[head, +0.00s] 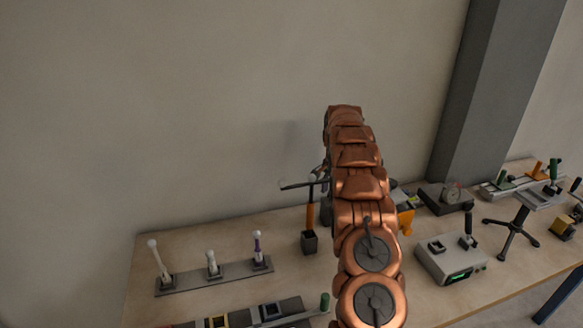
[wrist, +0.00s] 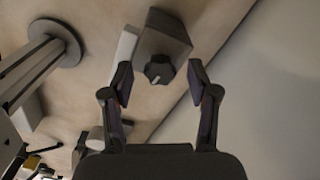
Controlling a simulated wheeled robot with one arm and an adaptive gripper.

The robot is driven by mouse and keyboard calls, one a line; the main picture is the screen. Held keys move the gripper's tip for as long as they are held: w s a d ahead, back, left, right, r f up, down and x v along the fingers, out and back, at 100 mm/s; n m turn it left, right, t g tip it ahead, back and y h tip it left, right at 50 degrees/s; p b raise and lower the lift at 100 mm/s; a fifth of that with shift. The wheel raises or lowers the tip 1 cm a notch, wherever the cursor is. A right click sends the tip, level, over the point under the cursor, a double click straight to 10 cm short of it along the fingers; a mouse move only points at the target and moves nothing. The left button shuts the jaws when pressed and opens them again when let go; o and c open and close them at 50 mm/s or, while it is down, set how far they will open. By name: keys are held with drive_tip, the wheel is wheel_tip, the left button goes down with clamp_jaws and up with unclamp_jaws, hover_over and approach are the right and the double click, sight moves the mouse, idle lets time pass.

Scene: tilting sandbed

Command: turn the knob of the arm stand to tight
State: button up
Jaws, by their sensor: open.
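In the wrist view, a black lobed knob (wrist: 159,69) with a pale pointer mark sits on the end of a dark grey block (wrist: 163,38). I take this to be the arm stand's knob; the rest of the stand cannot be made out for certain. My gripper (wrist: 161,82) is open, with one finger to each side of the knob. Gaps show between the fingertips and the knob. The distance in depth is hard to tell. In the head view my copper-coloured arm hides the gripper and the knob.
A grey post on a round base (wrist: 58,42) stands left of the gripper in the wrist view. The wall is close behind.

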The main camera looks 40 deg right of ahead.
drive_tip(key=shift+r+n+p, duration=0.15)
drive_tip(key=shift+n+p, duration=1.35)
drive_tip(key=shift+p, duration=0.15)
drive_tip(key=shift+n+p, duration=0.3)
drive_tip(key=shift+p, duration=0.05)
wheel_tip(320, 180, up, 7)
drive_tip(key=b, duration=0.3)
drive_tip(key=shift+w, duration=0.1)
drive_tip(key=shift+r, duration=0.4)
drive_tip(key=s+a+r+n+b, duration=0.1)
drive_tip(key=s+a+r, duration=0.1)
drive_tip(key=a+r, duration=0.2)
drive_tip(key=s+a+r+n+b, duration=0.1)
drive_tip(key=s+a+r, duration=0.2)
drive_tip(key=a, duration=0.8)
drive_tip(key=s+a+r+n+t+b, duration=0.1)
drive_tip(key=s+a+r, duration=0.2)
drive_tip(key=a+r, duration=0.2)
drive_tip(key=shift+s+a+r, duration=0.2)
drive_tip(key=shift+a+r, duration=0.1)
drive_tip(key=shift+a, duration=1.25)
